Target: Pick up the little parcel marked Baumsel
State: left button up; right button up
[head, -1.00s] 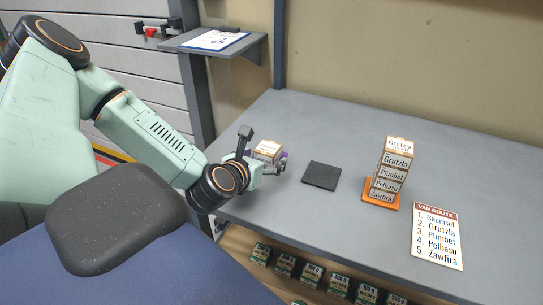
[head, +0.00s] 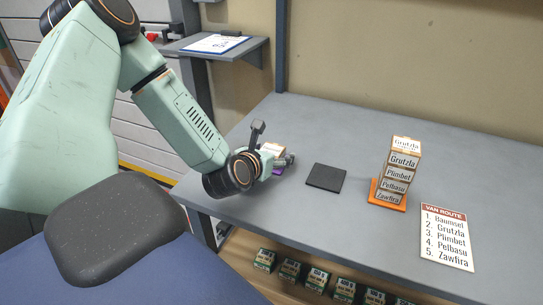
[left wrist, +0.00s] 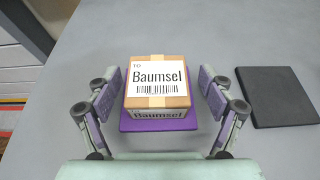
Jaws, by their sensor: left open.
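The little parcel marked Baumsel (left wrist: 157,84) is a brown box with a white label and tape. It sits on a purple pad (left wrist: 160,125) on the grey table. In the head view the parcel (head: 272,149) is partly hidden behind my left gripper (head: 278,163). In the left wrist view my left gripper (left wrist: 162,95) is open, with one finger on each side of the parcel and a gap on both sides. It holds nothing. My right gripper is not in view.
A black square pad (head: 325,177) lies to the right of the parcel. Farther right, a stack of parcels (head: 400,172) stands on an orange pad (head: 388,203). A van route card (head: 447,238) lies beside it. Small boxes (head: 316,277) line a lower shelf (head: 240,249).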

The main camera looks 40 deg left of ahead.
pick_arm(q)
jog(key=shift+a+f, duration=0.1)
jog(key=shift+a, duration=0.15)
jog(key=shift+c, duration=0.9)
jog(key=shift+d+r, duration=0.2)
jog(key=shift+d, duration=0.1)
jog(key=c, duration=0.4)
jog(key=shift+a+f, duration=0.1)
jog(key=shift+a, duration=0.1)
jog(key=c, duration=0.7)
